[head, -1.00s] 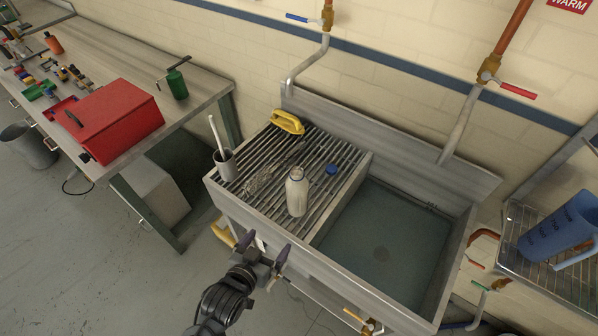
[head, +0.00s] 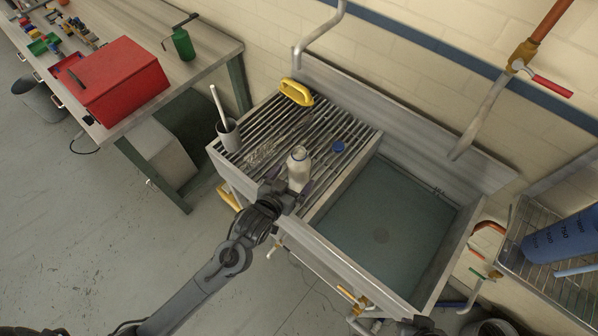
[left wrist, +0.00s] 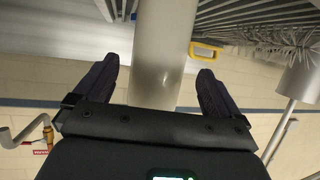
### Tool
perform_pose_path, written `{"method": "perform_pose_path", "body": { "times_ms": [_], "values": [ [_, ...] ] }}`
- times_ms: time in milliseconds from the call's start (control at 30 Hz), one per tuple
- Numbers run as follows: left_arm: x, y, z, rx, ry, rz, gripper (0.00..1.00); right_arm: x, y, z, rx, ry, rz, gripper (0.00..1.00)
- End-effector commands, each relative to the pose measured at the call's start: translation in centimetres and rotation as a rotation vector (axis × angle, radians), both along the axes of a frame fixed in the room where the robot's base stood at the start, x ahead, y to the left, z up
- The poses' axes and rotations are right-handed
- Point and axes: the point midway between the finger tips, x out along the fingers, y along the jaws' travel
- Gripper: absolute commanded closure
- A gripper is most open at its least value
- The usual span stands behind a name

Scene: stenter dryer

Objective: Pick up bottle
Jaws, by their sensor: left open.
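A pale, whitish bottle (head: 298,163) stands upright on the slatted drainboard (head: 262,118) at the left of the sink. A blue round cap (head: 338,147) lies on the slats to its right. My left gripper (head: 287,182) is open at the front side of the bottle, its fingers reaching to either side of the lower part. In the left wrist view the bottle (left wrist: 162,45) runs up between the two open fingers (left wrist: 158,68), with a gap on each side. The gripper hides the bottle's base in the head view.
The sink basin (head: 380,230) lies to the right.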

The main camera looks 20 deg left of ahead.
Motion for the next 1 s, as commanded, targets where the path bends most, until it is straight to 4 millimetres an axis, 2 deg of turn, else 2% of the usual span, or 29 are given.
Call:
{"method": "perform_pose_path", "body": {
  "times_ms": [300, 667, 1000],
  "values": [
    [3.4, -0.6, -1.8, 0.0, -0.001, -0.001, 0.02, 0.1, 0.0, -0.2, -0.001, -0.002, 0.001, 1.0],
    [3.9, -0.6, -2.1, 0.0, 0.001, -0.001, 0.04, 0.1, 0.0, -0.2, -0.002, -0.003, 0.0, 1.0],
    [3.8, -0.6, -2.1, 0.0, 0.001, -0.001, 0.56, 0.1, 0.0, -0.2, -0.002, -0.004, 0.0, 1.0]
  ]
}}
